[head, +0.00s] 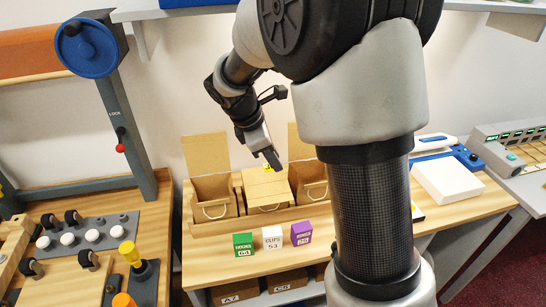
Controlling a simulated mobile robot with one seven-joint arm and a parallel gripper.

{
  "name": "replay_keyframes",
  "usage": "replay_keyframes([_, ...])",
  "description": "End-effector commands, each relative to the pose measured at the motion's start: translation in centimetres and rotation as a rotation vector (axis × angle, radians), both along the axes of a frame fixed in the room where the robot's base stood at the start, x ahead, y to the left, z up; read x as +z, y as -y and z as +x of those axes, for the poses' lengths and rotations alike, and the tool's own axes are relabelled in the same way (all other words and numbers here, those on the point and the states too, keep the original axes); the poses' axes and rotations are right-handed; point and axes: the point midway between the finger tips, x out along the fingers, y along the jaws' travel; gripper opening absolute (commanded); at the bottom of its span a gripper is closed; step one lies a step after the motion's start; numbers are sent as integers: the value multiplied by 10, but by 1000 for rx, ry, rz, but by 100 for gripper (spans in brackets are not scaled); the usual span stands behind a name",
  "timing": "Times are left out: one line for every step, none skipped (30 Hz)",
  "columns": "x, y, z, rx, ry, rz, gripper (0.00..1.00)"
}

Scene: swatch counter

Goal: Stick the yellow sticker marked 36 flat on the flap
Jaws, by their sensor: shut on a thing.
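My gripper (271,162) is shut on a small yellow sticker (267,169), only a sliver of which shows; its number cannot be read. The gripper points down over the middle cardboard box (267,205), above the back of its closed top flap (266,188). Whether the sticker touches the flap cannot be told from this view. I see no sticker on the visible part of that flap.
The left box (213,208) and right box (312,190) have raised flaps behind them. A white box (448,181) is at right. A post with a blue wheel (88,48) stands left.

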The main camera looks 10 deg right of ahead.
Motion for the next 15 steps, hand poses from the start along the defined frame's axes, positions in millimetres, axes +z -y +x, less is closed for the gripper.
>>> replay_keyframes([-4, 0, 0, 0, 0, 0, 11])
replay_keyframes([-6, 0, 1, 0, 0, 0, 11])
replay_keyframes([-8, 0, 1, 0, 0, 0, 11])
replay_keyframes([-11, 0, 1, 0, 0, 0, 11])
replay_keyframes([-13, 0, 2, 0, 0, 0, 11])
replay_keyframes([-17, 0, 2, 0, 0, 0, 11])
replay_keyframes([-19, 0, 3, 0, 0, 0, 11])
replay_keyframes([-22, 0, 3, 0, 0, 0, 11])
replay_keyframes([-26, 0, 4, 1, 0, 0, 11])
replay_keyframes([-29, 0, 4, 1, 0, 0, 11])
replay_keyframes([-33, 0, 5, 1, -1, 0, 11])
replay_keyframes([-37, 0, 6, 1, -1, 0, 11])
replay_keyframes([-40, 0, 6, 1, -1, 0, 11])
replay_keyframes([-43, 0, 7, 1, -1, 0, 11])
replay_keyframes([-47, 0, 8, 1, -1, 0, 11])
